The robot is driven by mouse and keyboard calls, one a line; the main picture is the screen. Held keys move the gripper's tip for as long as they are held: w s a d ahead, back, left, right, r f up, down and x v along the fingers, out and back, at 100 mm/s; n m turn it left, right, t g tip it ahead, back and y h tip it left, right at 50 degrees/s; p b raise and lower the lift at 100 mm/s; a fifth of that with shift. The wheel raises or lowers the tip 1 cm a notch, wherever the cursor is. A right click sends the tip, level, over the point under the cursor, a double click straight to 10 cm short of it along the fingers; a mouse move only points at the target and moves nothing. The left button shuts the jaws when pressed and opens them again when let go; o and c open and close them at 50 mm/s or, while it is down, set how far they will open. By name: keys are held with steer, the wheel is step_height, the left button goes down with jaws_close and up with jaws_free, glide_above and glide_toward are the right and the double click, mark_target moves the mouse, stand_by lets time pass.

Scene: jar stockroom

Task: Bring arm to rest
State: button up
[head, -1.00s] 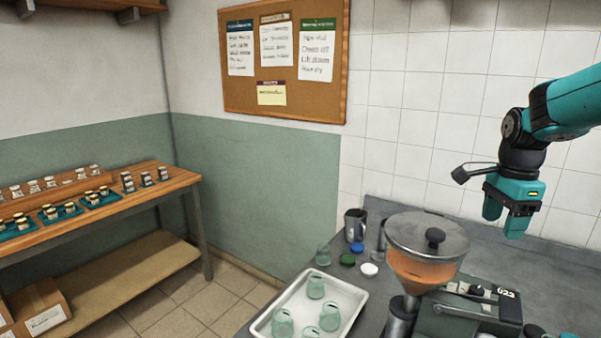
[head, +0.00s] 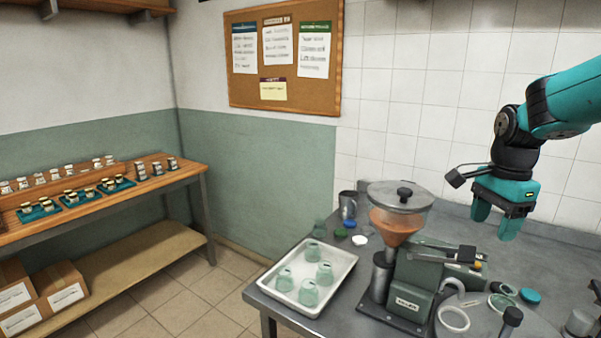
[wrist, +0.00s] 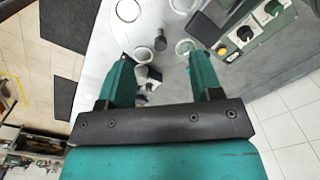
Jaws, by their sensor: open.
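My gripper (head: 495,219) hangs from my teal arm at the right of the head view, fingers pointing down. It is apart from everything and above the right part of the grey counter (head: 455,222). In the wrist view my gripper (wrist: 163,78) shows two teal fingers spread apart with nothing held between them. Below and beyond the fingers lie the counter top, a white ring (wrist: 127,10) and some small items, too small to name surely.
The filling machine (head: 405,275) with its orange hopper stands on the counter. Left of it are a tray (head: 258,287) of several glass jars, a metal mug (head: 348,204) and loose lids. A wooden shelf table (head: 190,172) with small jars stands at the far left. Floor between is clear.

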steer(key=s+a+f+n+y+b, duration=0.2)
steer(key=s+a+f+n+b, duration=0.2)
steer(key=s+a+n, duration=0.6)
steer(key=s+a+f+n+y+b, duration=0.2)
steer(key=s+a+f+n+b, duration=0.2)
steer(key=s+a+n, duration=0.7)
steer(key=s+n, duration=0.2)
steer(key=s, duration=0.4)
steer(key=shift+b, duration=0.4)
